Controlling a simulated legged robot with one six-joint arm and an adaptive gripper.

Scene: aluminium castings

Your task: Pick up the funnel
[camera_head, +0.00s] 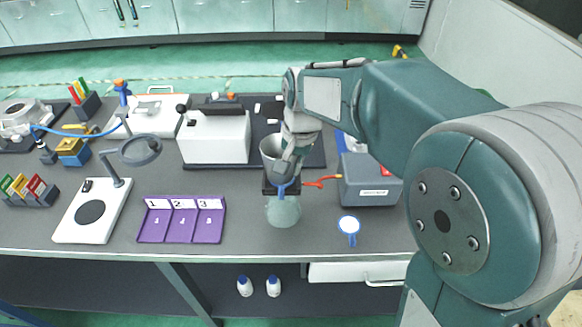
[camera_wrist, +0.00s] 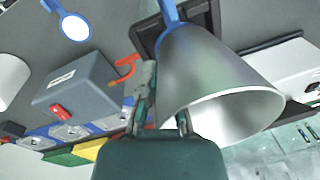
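The funnel is a grey metal cone, large in the wrist view (camera_wrist: 205,70), with its wide mouth towards the camera and a blue stem at the narrow end. In the head view the funnel (camera_head: 270,146) stands mouth up over a black square holder (camera_head: 268,189) and a pale green round flask (camera_head: 284,212). My gripper (camera_head: 286,168) is at its rim. In the wrist view my gripper (camera_wrist: 166,92) straddles the wall, one finger outside against it, the other inside with its tip hidden. It appears shut on the wall. I cannot tell whether the funnel is lifted.
A grey box (camera_head: 372,184) with a red hook-like part (camera_head: 322,182) stands right of the funnel. A white box (camera_head: 218,138) is at the left. A round white blue-handled item (camera_head: 348,226) and a purple tray (camera_head: 180,237) lie near the front edge.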

